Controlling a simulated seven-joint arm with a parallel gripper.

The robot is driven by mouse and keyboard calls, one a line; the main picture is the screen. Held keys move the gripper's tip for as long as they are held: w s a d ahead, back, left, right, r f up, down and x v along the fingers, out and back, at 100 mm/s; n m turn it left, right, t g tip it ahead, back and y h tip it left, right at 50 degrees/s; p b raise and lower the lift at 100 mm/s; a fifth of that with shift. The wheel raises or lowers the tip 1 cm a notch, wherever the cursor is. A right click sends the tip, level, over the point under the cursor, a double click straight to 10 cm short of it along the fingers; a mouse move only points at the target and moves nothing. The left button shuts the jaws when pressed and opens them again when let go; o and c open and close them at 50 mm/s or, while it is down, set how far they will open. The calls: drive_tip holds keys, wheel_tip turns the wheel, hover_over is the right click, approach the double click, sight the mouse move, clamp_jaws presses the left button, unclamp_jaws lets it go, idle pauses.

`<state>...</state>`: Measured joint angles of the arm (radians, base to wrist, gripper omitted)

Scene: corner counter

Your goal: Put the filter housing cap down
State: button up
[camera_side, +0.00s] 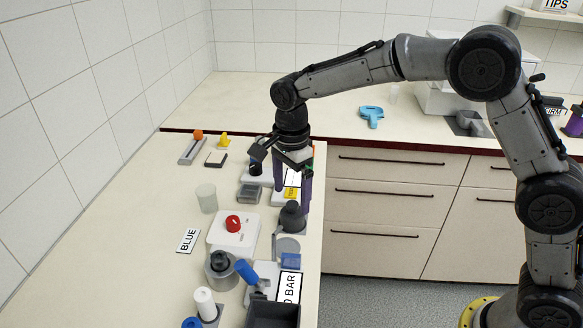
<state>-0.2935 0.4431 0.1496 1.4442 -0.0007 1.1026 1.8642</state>
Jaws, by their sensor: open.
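My gripper (292,188) points down over the right edge of the left counter, its purple fingers apart. A dark grey rounded cap (292,216), which looks like the filter housing cap, stands just below and in front of the fingers. It appears to sit on a grey base near the counter edge. A similar dark-topped grey part (221,264) stands farther forward and left, so which one is the filter housing cap is not certain.
A white box with a red knob (233,223) stands left of the cap. A blue-handled item (246,271), a dark bin (272,314) and a white bottle (205,303) crowd the front. A translucent cup (206,197) stands left. The counter's left strip is mostly clear.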

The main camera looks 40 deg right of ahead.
sight(291, 204)
wheel_tip(291, 204, up, 8)
drive_tip(key=s+d+r+n+t, duration=0.1)
drive_tip(key=s+d+r+n, duration=0.3)
drive_tip(key=s, duration=0.3)
drive_tip(key=s+d+r+n+t, duration=0.25)
drive_tip(key=s+d+n, duration=0.25)
drive_tip(key=s, duration=0.3)
drive_tip(key=s+d+f+n+t, duration=0.1)
drive_tip(key=s+d+f+n, duration=0.1)
drive_tip(key=s+n, duration=0.2)
drive_tip(key=s+d+f+n+t, duration=0.1)
drive_tip(key=s+n, duration=0.4)
drive_tip(key=s, duration=0.5)
wheel_tip(291, 204, down, 2)
drive_tip(key=shift+s+d+f, duration=0.1)
drive_tip(key=shift+s+d, duration=0.15)
drive_tip(key=shift+d, duration=0.65)
